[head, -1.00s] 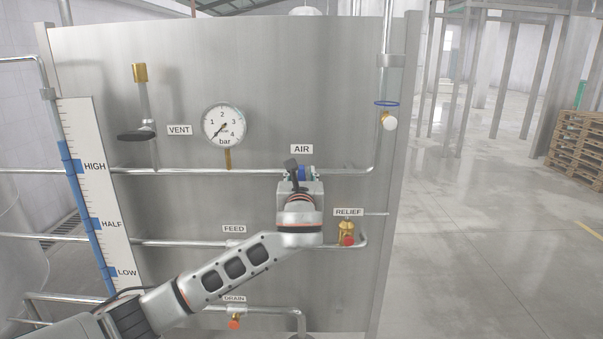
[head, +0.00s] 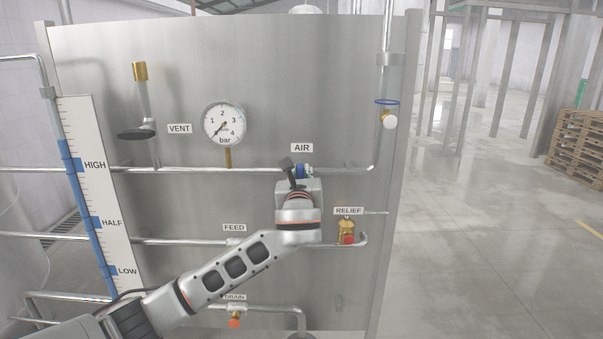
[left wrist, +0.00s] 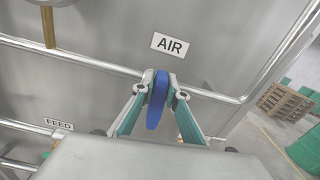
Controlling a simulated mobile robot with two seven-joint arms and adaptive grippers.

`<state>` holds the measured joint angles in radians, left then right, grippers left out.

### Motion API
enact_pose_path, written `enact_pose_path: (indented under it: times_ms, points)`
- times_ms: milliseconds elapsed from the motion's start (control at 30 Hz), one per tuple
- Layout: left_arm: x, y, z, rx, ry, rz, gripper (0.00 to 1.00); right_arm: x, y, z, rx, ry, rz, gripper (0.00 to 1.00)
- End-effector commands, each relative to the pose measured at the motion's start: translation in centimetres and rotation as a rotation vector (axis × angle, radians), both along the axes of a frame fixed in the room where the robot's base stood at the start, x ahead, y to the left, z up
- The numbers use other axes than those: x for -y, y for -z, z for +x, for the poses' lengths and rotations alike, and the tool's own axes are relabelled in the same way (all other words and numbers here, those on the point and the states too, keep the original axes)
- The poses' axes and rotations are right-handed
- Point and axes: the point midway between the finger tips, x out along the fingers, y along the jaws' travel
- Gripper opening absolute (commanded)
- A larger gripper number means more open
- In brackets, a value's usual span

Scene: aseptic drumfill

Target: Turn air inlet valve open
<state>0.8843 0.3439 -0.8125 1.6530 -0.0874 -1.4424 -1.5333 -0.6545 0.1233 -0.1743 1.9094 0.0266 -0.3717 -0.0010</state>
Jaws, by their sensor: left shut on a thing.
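The air inlet valve sits on the upper pipe under the AIR label (head: 302,148). The valve body is mostly hidden behind the handle and fingers. My right gripper is in neither view.
The pressure gauge (head: 223,125) and the VENT valve's dark handle (head: 137,135) are left of the AIR valve. The RELIEF valve (head: 347,232) is just below right, close to my left wrist. The DRAIN valve (head: 235,322) is lower. Open floor lies right of the panel.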

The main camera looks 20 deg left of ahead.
Motion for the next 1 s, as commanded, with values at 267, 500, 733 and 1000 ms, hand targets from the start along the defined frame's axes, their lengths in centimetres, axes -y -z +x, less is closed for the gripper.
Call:
enact_pose_path:
  times_ms: [267, 500, 733, 1000]
  points:
    - [-0.5, 0.3, -0.2, 0.057, 0.0, -0.212, 0.0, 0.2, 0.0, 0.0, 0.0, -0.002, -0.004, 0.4]
    - [-1.1, 0.6, -0.4, 0.12, -0.001, -0.432, 0.0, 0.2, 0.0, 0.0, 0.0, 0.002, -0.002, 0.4]
    - [-1.5, 1.0, -0.5, 0.181, -0.001, -0.642, 0.0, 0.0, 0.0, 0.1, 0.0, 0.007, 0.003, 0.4]
    - [-1.9, 1.5, -0.6, 0.252, -0.002, -0.889, 0.0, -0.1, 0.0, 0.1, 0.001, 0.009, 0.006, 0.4]
